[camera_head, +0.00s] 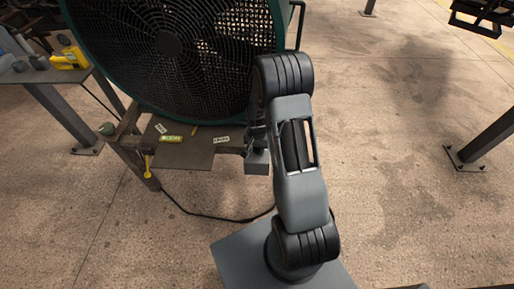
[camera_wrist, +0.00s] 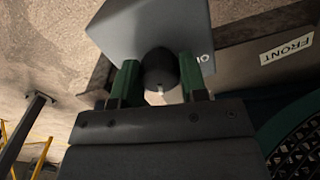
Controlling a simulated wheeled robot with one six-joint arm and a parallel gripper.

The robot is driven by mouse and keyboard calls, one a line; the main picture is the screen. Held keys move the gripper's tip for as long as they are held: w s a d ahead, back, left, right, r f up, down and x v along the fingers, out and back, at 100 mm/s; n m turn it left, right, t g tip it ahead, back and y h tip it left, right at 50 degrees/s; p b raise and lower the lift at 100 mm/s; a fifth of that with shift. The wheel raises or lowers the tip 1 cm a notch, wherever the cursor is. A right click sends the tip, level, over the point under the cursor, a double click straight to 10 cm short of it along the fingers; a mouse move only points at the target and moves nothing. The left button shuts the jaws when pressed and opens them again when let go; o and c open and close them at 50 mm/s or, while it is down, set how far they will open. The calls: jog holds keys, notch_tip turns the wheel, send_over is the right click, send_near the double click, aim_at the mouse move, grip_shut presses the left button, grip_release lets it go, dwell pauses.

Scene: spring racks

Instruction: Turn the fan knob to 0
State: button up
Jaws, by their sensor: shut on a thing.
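The large fan (camera_head: 170,45) has a round dark grille in a green ring and stands at the upper left of the head view. A grey control box (camera_head: 257,166) sits below its right side; it also fills the top of the wrist view (camera_wrist: 150,25). The dark round fan knob (camera_wrist: 160,68) is on the box, with a small white mark at its lower edge. My gripper (camera_wrist: 159,80) is shut on the knob, one green finger on each side. A white character on the box shows just right of the right finger, partly hidden. In the head view my arm hides the knob.
A metal plate (camera_head: 185,155) with labels lies under the fan. A white FRONT label (camera_wrist: 287,48) shows at right in the wrist view. A bench (camera_head: 45,75) with tools stands at left. A black cable (camera_head: 205,217) lies on the floor. The floor at right is mostly clear.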

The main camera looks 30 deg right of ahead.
jog(key=shift+n, duration=0.3)
jog(key=n+b, duration=0.1)
jog(key=n, duration=0.2)
jog(key=n+b, duration=0.1)
jog(key=n, duration=0.3)
jog(key=shift+n, duration=0.3)
jog(key=n, duration=0.4)
jog(key=shift+b, duration=0.35)
jog(key=shift+n, duration=1.8)
jog(key=o, duration=0.9)
notch_tip(320, 180, up, 14)
jog(key=shift+f+p, duration=0.1)
jog(key=shift+p, duration=0.4)
